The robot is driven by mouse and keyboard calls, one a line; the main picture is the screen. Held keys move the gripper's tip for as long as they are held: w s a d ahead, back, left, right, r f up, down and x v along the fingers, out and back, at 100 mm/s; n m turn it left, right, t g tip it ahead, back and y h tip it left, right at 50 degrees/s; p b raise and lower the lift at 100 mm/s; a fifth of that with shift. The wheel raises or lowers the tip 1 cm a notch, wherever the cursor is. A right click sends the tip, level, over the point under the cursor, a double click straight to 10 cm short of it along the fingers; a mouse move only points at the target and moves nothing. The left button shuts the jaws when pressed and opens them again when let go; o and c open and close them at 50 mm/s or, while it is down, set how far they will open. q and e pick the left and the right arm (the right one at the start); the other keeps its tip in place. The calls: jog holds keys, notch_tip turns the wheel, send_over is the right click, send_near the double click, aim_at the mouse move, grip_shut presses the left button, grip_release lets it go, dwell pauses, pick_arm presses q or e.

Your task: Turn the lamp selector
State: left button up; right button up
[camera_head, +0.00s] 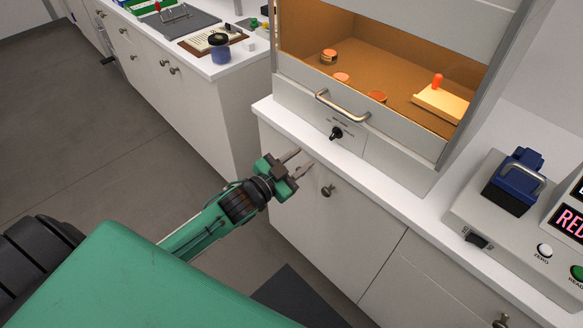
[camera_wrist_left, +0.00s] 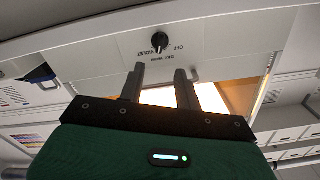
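The lamp selector (camera_head: 336,133) is a small black knob on the pale front panel of the orange-lit cabinet, below its metal handle. It also shows in the left wrist view (camera_wrist_left: 159,41), with small labels around it that appear upside down. My left gripper (camera_head: 299,161) is open and empty. In the head view it is below and left of the knob, in front of the counter edge. In the left wrist view its two fingers (camera_wrist_left: 160,70) point toward the knob, with a gap between the fingertips and the knob. My right gripper is not in view.
The cabinet's bar handle (camera_head: 342,107) juts out above the knob. Several jars and a block with an orange-red piece (camera_head: 437,82) are inside. A drawer knob (camera_head: 327,190) sticks out below the counter. A blue device (camera_head: 515,182) stands on the right counter.

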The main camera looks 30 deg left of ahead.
pick_arm(q)
jog(key=shift+v, duration=1.25)
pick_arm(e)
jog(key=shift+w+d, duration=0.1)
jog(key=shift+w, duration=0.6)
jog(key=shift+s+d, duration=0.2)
